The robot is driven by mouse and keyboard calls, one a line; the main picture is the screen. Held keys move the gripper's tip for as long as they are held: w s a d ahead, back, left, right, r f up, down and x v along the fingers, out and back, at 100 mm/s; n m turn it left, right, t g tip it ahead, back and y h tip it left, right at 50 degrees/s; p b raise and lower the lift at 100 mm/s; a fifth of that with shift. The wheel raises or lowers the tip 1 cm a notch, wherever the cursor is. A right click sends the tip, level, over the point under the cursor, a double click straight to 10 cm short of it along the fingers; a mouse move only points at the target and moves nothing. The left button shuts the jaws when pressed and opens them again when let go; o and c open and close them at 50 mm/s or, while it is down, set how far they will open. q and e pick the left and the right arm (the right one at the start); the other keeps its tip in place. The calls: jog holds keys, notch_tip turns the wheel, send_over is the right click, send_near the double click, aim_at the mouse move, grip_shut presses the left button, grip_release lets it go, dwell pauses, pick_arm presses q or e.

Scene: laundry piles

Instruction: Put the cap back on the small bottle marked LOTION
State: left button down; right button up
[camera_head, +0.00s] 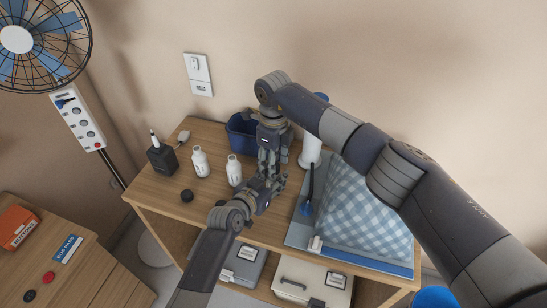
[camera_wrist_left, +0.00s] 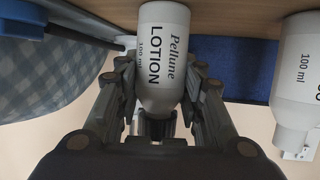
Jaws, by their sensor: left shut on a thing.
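The white bottle marked LOTION (camera_wrist_left: 163,60) stands on the wooden table between the fingers of my left gripper (camera_wrist_left: 160,95), which is shut on it. The left wrist view shows it inverted, with its base towards the top. A dark form (camera_wrist_left: 158,129) is at its neck; I cannot tell whether it is a cap or fingers. In the head view the arms hide this bottle. My left gripper (camera_head: 272,184) comes in low, and my right gripper (camera_head: 267,162) points down just above; its jaw opening is unclear. A black round cap (camera_head: 187,196) lies on the table front.
Two white bottles, one at the left (camera_head: 200,163) and one nearer (camera_head: 234,171), stand left of my grippers.

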jog(key=shift+n, duration=1.1)
notch_tip(320, 180, up, 8)
jog(key=shift+r, duration=0.1)
pick_arm(q)
jog(key=c, duration=1)
grip_release()
jog(key=v, duration=1.2)
